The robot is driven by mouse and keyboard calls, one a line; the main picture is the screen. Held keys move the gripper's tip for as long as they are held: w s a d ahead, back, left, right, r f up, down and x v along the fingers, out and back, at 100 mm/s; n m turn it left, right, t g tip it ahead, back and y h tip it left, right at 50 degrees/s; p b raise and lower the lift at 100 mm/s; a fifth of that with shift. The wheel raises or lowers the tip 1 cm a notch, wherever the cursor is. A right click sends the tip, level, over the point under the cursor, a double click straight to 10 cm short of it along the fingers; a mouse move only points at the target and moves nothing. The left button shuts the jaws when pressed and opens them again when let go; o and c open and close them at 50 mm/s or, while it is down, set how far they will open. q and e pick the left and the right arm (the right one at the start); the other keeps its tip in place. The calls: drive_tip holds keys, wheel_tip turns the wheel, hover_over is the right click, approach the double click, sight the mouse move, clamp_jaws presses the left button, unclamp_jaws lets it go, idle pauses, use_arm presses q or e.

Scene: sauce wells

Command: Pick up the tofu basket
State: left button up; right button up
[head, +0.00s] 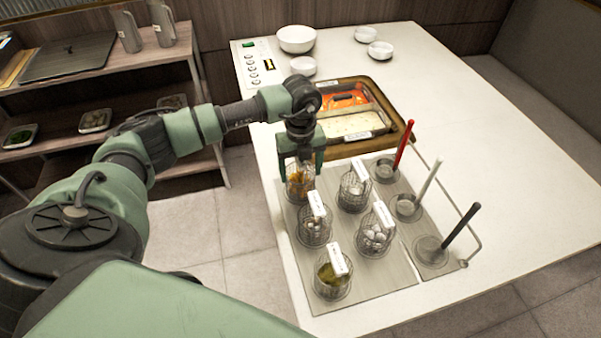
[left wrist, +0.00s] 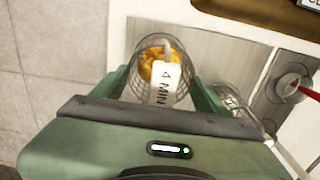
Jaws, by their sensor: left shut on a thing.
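A wire basket with orange-yellow pieces (head: 300,187) stands at the back left of the group of baskets on the counter. Its label reads "4 MIN" in the left wrist view, where the basket (left wrist: 157,66) sits between my fingers. I cannot tell for sure that the pieces are tofu. My left gripper (head: 301,166) comes down from above and is shut on this basket, one finger on each side. The basket seems still at its place on the grey panel; any gap below is hidden. My right gripper is not in view.
Several other labelled wire baskets stand close by, one with white pieces (head: 353,192) just right, one with green-yellow contents (head: 332,281) in front. Wells with red (head: 404,143), white and black handles stand right. A brown tray (head: 341,86) lies behind. The counter's right is clear.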

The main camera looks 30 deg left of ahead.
use_arm(q)
wheel_tip(320, 180, up, 20)
drive_tip(key=b, duration=0.2)
drive_tip(key=shift+f, duration=0.2)
